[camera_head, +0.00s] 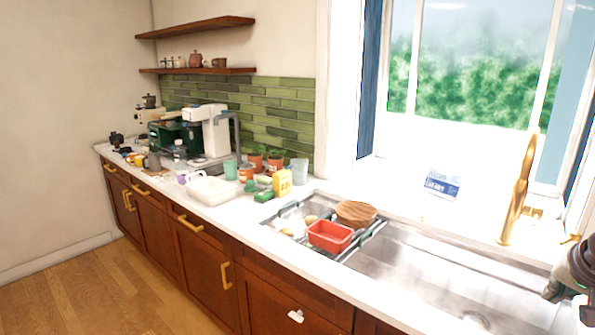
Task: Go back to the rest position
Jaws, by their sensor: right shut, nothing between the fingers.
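My right gripper (562,286) shows at the right edge of the head view, dark and partly cut off by the frame. It is shut and empty, above the right part of the sink (430,275), near the gold faucet (515,195). My left gripper is out of view. No task object is in either visible jaw.
A rack over the sink's left side holds a red tub (330,236) and a brown bowl (357,213). A yellow box (282,183), a white container (211,191) and a white coffee machine (212,130) crowd the counter to the left. The wooden floor (120,290) is clear.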

